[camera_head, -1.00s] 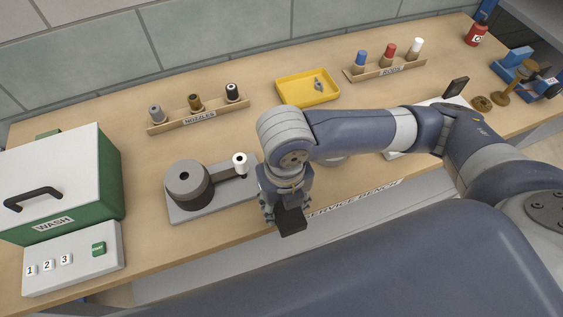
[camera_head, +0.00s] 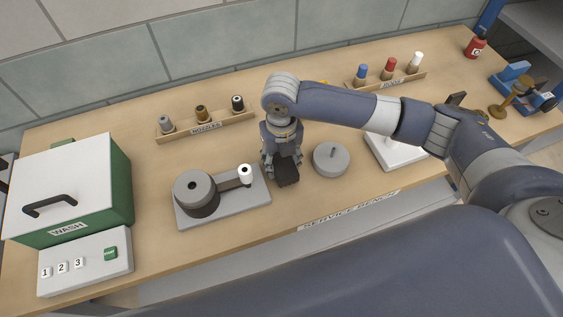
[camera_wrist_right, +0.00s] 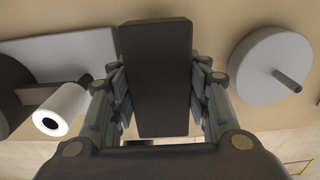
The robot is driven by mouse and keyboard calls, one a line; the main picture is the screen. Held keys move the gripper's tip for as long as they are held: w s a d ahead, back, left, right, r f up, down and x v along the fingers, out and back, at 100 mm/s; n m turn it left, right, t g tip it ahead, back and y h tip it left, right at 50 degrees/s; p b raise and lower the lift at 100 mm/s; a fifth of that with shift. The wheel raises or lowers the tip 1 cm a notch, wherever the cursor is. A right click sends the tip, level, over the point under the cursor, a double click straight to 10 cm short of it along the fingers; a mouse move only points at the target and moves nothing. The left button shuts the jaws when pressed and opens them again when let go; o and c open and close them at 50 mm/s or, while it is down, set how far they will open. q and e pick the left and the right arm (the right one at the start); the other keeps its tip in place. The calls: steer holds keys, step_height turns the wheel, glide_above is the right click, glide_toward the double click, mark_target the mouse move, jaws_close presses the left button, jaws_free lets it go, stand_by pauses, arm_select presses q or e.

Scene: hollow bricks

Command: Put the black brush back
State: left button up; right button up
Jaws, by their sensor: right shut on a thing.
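A black, flat rectangular block, which I take to be the black brush (camera_head: 288,177), is held in my right gripper (camera_head: 283,158). In the right wrist view the black brush (camera_wrist_right: 155,80) stands lengthwise between the two fingers, which close on its sides. In the head view it hangs over the front half of the bench, between the grey turntable-like fixture and the round grey disc. I cannot tell whether its lower end touches the bench. Its bristles cannot be made out. My left gripper is not in view.
The grey fixture (camera_head: 196,194) with a white roller (camera_head: 245,173) is close on the left; the grey disc with a pin (camera_head: 331,160) is close on the right. Behind stand the nozzle rack (camera_head: 207,127) and a rack of coloured bottles (camera_head: 390,78). The wash box (camera_head: 70,190) is far left.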

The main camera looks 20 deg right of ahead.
mark_target(281, 159)
steer(key=shift+s+f, duration=0.1)
steer(key=shift+f, duration=0.85)
steer(key=o, duration=1.1)
steer(key=shift+f, duration=0.15)
step_height(281, 159, up, 12)
steer(key=shift+r+b, duration=0.15)
steer(key=shift+b, duration=1.1)
